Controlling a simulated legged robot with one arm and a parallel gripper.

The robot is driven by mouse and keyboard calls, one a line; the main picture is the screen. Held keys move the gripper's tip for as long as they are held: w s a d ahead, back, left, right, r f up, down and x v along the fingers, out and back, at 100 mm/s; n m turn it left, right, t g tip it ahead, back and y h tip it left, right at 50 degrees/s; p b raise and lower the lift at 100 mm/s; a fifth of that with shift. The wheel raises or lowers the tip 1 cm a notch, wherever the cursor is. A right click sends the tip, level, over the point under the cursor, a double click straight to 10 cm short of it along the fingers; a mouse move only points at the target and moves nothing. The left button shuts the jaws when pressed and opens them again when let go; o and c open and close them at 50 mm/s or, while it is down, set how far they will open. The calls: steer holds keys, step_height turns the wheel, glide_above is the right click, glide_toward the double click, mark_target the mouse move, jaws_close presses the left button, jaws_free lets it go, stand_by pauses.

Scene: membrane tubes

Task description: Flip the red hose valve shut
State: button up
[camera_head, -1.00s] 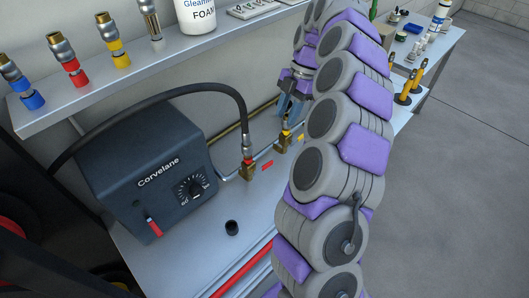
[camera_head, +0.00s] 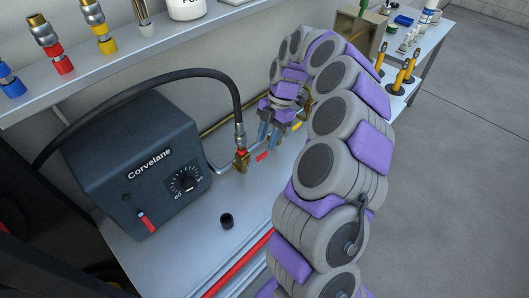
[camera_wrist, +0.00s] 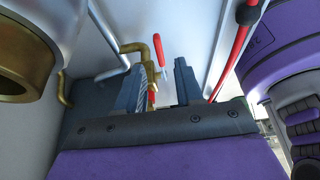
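The red hose valve (camera_head: 241,160) is a brass fitting with a red band, standing on the metal bench right of the dark Corvelane box, with a black hose rising from its top. My gripper (camera_head: 268,133) points down just right of it, apart from it in the head view. In the wrist view my gripper (camera_wrist: 165,88) is open, its two dark fingers apart with nothing clearly held. A brass and red part (camera_wrist: 152,95) shows beside the left finger there, partly covered by it. I cannot tell whether they touch. The handle's position is unclear.
The Corvelane box (camera_head: 130,165) with a dial stands left. A black cap (camera_head: 227,220) and a red tube (camera_head: 238,264) are in front. A shelf (camera_head: 130,60) with coloured fittings hangs above.

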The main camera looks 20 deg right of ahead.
mark_target(263, 153)
steer(key=x, duration=0.2)
steer(key=a+x, duration=0.1)
steer(key=x, duration=0.1)
steer(key=shift+a+f+b, duration=0.1)
steer(key=shift+b, duration=0.3)
steer(key=shift+f, duration=0.3)
steer(key=shift+s+d+f, duration=0.1)
steer(key=shift+d+f, duration=0.15)
steer(key=shift+d, duration=0.35)
steer(key=shift+a, duration=0.55)
steer(key=c, duration=0.3)
steer(key=shift+r, duration=0.1)
steer(key=c, duration=0.3)
steer(key=shift+d, duration=0.15)
jaws_close()
